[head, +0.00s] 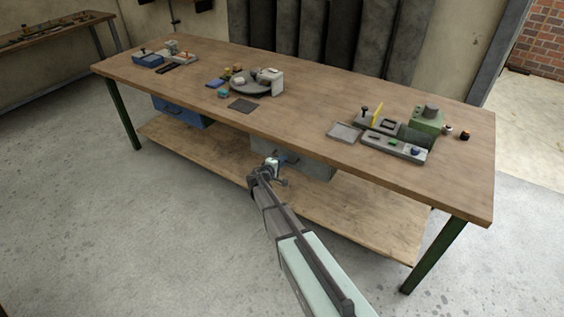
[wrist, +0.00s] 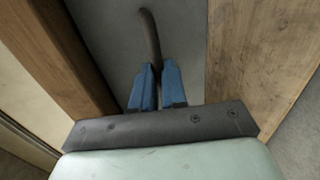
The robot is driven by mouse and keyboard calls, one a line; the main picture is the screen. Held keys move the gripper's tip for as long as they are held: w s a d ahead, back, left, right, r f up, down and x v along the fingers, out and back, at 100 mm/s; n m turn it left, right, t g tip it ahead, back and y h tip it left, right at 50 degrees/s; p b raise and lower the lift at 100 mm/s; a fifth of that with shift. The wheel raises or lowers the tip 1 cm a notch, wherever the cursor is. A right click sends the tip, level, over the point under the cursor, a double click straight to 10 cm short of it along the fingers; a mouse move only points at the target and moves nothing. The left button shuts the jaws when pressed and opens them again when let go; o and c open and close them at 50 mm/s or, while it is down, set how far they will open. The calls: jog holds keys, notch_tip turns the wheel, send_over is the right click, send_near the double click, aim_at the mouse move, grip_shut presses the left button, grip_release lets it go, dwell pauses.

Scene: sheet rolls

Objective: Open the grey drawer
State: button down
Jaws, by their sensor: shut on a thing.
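The grey drawer (head: 314,164) hangs under the front edge of the workbench top, right of the bench's middle. Its grey front (wrist: 107,30) fills the middle of the wrist view. A dark bar handle (wrist: 150,32) stands out from that front. My gripper (wrist: 156,75) is at the handle, its two blue fingers shut on it, one on each side. In the head view my gripper (head: 278,160) reaches the left part of the drawer front and hides some of it. I cannot tell clearly whether the drawer is pulled out.
The wooden workbench top (head: 300,115) runs above the drawer, with a lower wooden shelf (head: 350,220) below. A blue drawer (head: 182,113) hangs further left. Small devices, a round plate (head: 250,88) and a green machine (head: 427,118) stand on top. The floor in front is clear.

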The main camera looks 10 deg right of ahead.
jog(key=shift+s, duration=0.1)
dwell(0.4)
jog(key=f+v, duration=0.2)
jog(key=v, duration=1)
jog(key=f+v, duration=0.3)
jog(key=v, duration=0.8)
jog(key=shift+v, duration=0.95)
jog(key=shift+f, duration=0.15)
jog(key=c, duration=1.2)
grip_release()
jog(key=shift+a, duration=0.1)
jog(key=v, duration=1.3)
jog(key=shift+s+a, duration=0.2)
jog(key=shift+s, duration=0.05)
jog(key=shift+n, duration=0.3)
